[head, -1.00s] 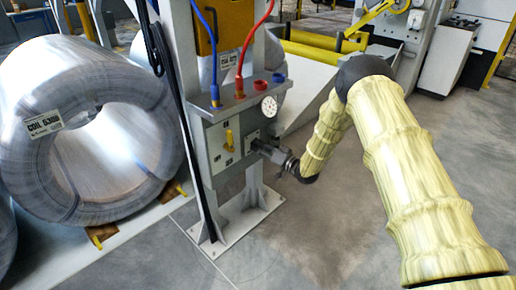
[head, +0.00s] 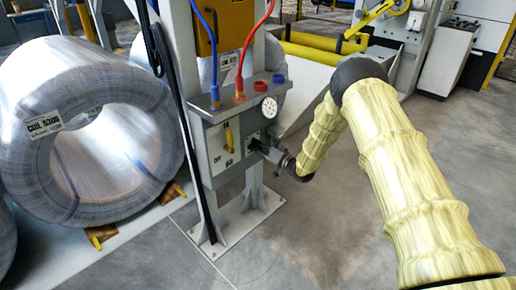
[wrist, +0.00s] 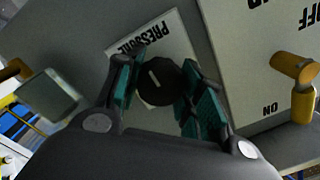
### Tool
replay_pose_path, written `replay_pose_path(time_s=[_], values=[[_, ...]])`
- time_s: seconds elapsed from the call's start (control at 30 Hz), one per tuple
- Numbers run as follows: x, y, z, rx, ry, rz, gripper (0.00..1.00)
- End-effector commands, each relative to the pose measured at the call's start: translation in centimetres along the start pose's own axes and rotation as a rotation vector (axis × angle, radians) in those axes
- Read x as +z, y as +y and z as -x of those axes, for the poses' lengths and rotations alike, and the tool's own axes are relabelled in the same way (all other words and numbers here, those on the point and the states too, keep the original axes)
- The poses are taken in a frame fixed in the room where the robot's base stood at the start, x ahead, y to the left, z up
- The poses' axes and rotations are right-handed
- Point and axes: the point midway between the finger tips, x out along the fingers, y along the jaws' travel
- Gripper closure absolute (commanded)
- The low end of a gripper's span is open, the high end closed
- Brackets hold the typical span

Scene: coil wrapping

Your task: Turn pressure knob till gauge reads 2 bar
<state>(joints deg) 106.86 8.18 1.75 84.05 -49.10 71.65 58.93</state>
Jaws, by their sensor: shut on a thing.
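The black pressure knob (wrist: 160,82) with a light pointer line sits on a pale plate marked PRESSURE (wrist: 152,40) in the wrist view. My gripper (wrist: 158,90) has its teal-padded fingers on both sides of the knob and is shut on it. In the head view my gripper (head: 268,150) reaches the grey panel from the right and covers most of the knob.
A yellow ON/OFF lever (head: 229,138) is on the panel left of the knob; it also shows in the wrist view (wrist: 298,85). Blue and red hoses (head: 239,75) enter the box top. A large wire coil (head: 85,130) lies at left.

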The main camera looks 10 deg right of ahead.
Motion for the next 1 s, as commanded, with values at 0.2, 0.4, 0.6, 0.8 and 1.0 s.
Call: replay_pose_path(time_s=[0.2,0.4,0.6,0.8,1.0], values=[[-0.04,-0.03,0.01,0.002,-0.002,0.051,0.86],[-0.08,-0.04,0.05,0.006,-0.006,0.173,0.86],[-0.07,-0.11,0.02,0.011,-0.011,0.352,0.86],[-0.06,-0.11,0.04,0.017,-0.017,0.542,0.86],[-0.01,-0.13,0.02,0.023,-0.024,0.733,0.86]])
